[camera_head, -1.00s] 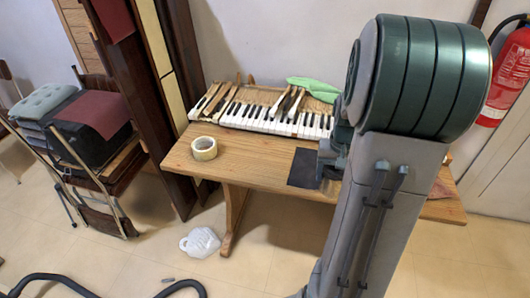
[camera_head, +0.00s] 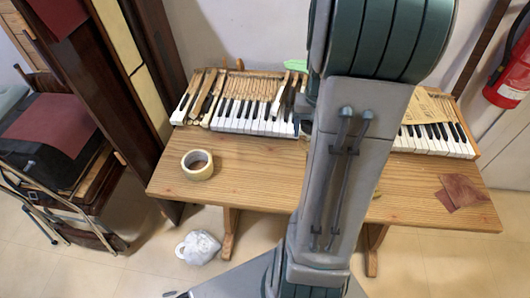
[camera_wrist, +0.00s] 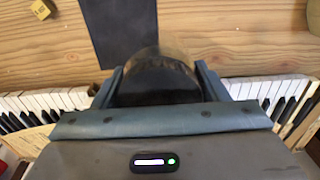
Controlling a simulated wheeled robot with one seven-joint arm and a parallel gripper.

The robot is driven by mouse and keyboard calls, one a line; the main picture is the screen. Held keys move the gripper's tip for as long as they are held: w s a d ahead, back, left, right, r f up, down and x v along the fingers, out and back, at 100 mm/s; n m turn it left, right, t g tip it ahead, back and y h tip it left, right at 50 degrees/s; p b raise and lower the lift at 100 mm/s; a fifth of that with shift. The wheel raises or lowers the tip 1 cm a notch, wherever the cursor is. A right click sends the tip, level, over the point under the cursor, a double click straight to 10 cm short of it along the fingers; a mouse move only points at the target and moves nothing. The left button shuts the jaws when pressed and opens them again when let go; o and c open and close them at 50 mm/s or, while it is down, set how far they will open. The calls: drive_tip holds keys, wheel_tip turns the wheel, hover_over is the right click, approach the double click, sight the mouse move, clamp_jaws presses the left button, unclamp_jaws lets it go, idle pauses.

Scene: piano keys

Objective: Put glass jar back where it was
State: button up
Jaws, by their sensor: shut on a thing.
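My gripper (camera_wrist: 158,72) shows in the wrist view, its two blue-grey fingers closed on either side of a dark, see-through round thing, which looks like the glass jar (camera_wrist: 160,66). Its lower part is hidden by the gripper body. The jar is over or at the wooden table, between a dark sheet (camera_wrist: 118,28) and the piano keys (camera_wrist: 45,98); I cannot tell whether it touches the surface. In the head view my arm hides the gripper, the jar and the dark sheet.
The wooden table (camera_head: 255,180) carries the keyboard (camera_head: 245,115) along its back, with loose keys on its left. A tape roll (camera_head: 197,165) sits at the table's left and brown sandpaper sheets (camera_head: 460,192) at its right. Bare wood lies between. A small yellow block (camera_wrist: 41,9) shows in the wrist view.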

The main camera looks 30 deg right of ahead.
drive_tip(key=shift+w+a+f+p, duration=0.2)
drive_tip(key=shift+w+a+f, duration=0.6)
drive_tip(key=shift+a+f, duration=0.9)
drive_tip(key=shift+w+a+f+p, duration=0.15)
drive_tip(key=shift+w+a+f, duration=0.7)
drive_tip(key=shift+a+f, duration=0.8)
drive_tip(key=shift+w+a+f+p, duration=0.2)
drive_tip(key=shift+w+a+f, duration=0.6)
drive_tip(key=shift+a+f, duration=0.9)
drive_tip(key=shift+d+f, duration=0.25)
drive_tip(key=shift+f, duration=0.15)
drive_tip(key=o, duration=1.3)
drive_tip(key=shift+c, duration=0.2)
